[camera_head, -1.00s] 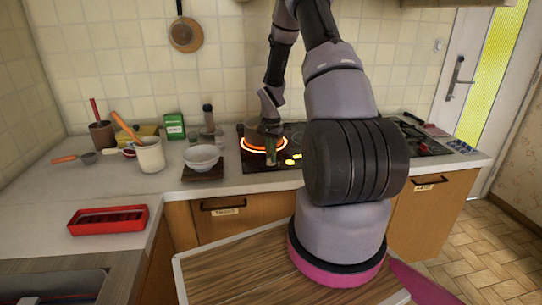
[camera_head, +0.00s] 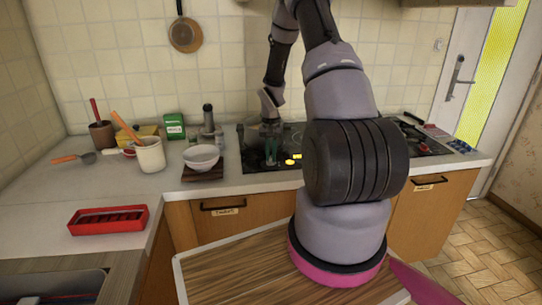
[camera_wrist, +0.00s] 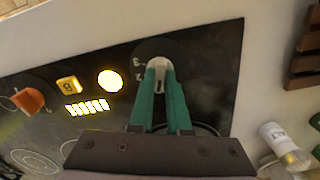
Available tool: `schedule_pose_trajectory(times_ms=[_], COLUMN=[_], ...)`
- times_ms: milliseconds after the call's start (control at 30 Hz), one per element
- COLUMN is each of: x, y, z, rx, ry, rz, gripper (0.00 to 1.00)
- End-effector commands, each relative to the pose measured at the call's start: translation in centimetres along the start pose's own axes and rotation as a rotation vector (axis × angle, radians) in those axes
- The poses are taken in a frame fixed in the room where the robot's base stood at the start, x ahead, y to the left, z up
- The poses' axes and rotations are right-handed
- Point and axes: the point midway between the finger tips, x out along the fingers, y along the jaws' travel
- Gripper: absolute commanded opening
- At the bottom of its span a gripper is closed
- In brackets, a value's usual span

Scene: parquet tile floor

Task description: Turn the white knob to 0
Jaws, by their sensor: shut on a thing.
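The white knob (camera_wrist: 158,64) sits on a dark round dial on the black cooktop, at top centre of the wrist view. My gripper (camera_wrist: 159,70), with green fingers, is shut on it, one finger on each side. In the head view my gripper (camera_head: 271,150) is over the left part of the black cooktop (camera_head: 257,161), and the knob is too small to tell. No burner ring glows in the head view.
An orange knob (camera_wrist: 29,100), a yellow square button (camera_wrist: 68,85) and a lit round spot (camera_wrist: 110,80) lie left of my gripper. A dark wooden trivet (camera_wrist: 307,58) and a salt shaker (camera_wrist: 284,142) are to the right. A white bowl (camera_head: 202,156) stands beside the cooktop.

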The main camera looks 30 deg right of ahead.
Motion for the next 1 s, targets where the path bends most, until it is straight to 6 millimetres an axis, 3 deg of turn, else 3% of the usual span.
schedule_pose_trajectory(times_ms=[400,1000], x=[-0.03,-0.02], y=[0.03,0.04], z=[-0.02,-0.02], rx=[-0.255,-0.322], ry=[0.0,0.0], rz=[0.0,0.0], gripper=[0.0,0.0])
